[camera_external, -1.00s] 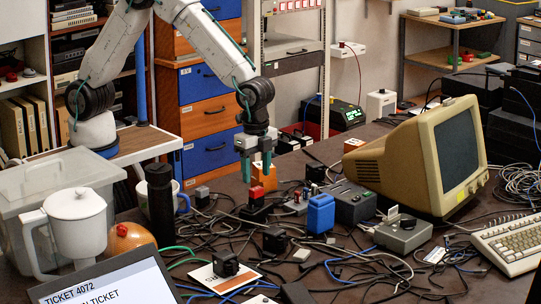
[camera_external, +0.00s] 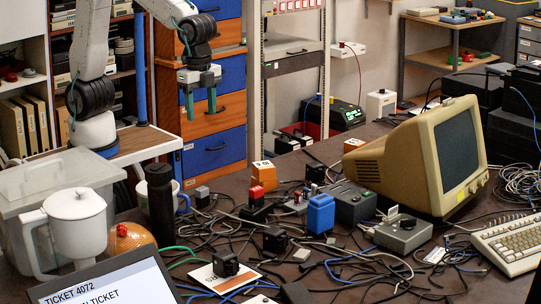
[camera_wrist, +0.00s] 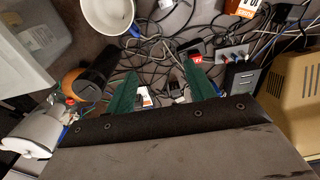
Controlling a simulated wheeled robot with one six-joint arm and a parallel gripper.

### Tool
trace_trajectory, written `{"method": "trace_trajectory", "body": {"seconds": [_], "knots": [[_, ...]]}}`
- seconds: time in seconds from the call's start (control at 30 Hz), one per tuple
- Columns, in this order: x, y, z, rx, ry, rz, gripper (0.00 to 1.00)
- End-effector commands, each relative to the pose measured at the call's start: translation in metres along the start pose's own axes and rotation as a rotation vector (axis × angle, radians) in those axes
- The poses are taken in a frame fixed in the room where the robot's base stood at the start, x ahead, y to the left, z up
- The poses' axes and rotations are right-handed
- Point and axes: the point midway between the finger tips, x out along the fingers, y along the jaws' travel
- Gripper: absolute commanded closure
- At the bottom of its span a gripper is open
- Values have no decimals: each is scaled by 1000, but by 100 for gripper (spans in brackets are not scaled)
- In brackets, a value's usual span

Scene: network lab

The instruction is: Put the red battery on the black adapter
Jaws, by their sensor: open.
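The red battery (camera_external: 257,193) sits upright on top of a black adapter (camera_external: 257,211) among the cables on the table, seen in the external view. In the wrist view a small red patch (camera_wrist: 196,58) shows beside my right finger; I cannot tell for sure that it is the battery. My gripper (camera_external: 200,103) is open, its two green fingers apart with nothing between them. It hangs well above and to the left of the battery, touching nothing. The open fingers also show in the wrist view (camera_wrist: 161,90).
Other black blocks (camera_external: 275,239) and a blue block (camera_external: 320,213) stand nearby. A black bottle (camera_external: 160,201), a white jug (camera_external: 75,225) and a clear bin (camera_external: 35,185) are at left. The beige monitor (camera_external: 400,165) stands at right. Cables cover much of the table.

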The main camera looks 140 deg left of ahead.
Motion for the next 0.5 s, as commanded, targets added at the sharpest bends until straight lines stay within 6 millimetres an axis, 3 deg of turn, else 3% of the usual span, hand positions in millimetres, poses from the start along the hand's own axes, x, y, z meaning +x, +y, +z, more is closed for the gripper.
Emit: {"method": "trace_trajectory", "body": {"seconds": [0.03, 0.2, 0.33, 0.5], "knots": [[-18, 15, 24, 4, 13, -2, 46], [-50, 52, 100, 4, 33, 0, 46], [-61, 74, 161, 5, 51, 2, 46], [-58, 91, 226, 4, 67, 7, 46]]}}
